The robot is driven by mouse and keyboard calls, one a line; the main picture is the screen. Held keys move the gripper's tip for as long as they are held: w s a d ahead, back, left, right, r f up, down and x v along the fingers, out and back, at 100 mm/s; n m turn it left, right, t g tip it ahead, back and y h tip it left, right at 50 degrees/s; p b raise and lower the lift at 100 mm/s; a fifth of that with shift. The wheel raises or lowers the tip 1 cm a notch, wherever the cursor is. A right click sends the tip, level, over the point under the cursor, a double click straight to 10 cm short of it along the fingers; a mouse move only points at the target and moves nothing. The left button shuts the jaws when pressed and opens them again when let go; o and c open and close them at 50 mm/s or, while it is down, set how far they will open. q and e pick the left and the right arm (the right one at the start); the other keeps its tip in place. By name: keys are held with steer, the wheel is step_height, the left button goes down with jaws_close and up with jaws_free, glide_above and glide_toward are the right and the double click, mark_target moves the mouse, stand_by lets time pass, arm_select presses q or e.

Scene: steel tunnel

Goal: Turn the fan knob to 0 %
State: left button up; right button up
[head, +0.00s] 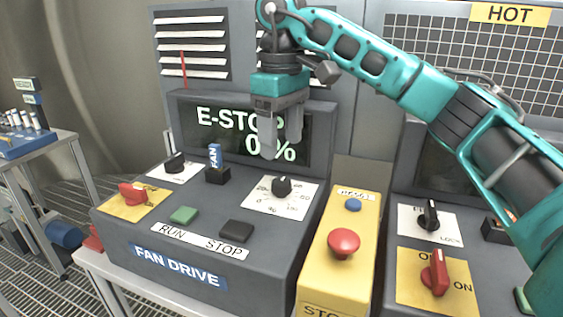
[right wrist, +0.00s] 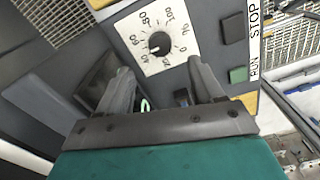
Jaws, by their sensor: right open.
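The fan knob (head: 282,186) is small, black and round, on a white dial plate (head: 258,203) at the right of the FAN DRIVE console top. In the right wrist view the knob (right wrist: 158,43) shows beyond the fingertips, with numbers around it. Where its pointer stands is too small to tell. My right gripper (head: 282,148) is open, pointing down above and behind the knob, apart from it; its two fingers (right wrist: 163,72) also show in the right wrist view with nothing between them. The console display (head: 205,118) reads "E-STOP" and "0 %", partly covered by the gripper. My left gripper is not in view.
A FAN lever (head: 216,168), a green RUN button (head: 184,215) and a black STOP button (head: 237,231) are left of the dial. A yellow box with a red mushroom button (head: 344,243) and blue button (head: 353,204) stands close right. Another console with a red switch (head: 436,274) is farther right.

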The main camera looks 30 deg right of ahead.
step_height(320, 180, up, 5)
steer(key=shift+s+f, duration=0.1)
stand_by(0.7)
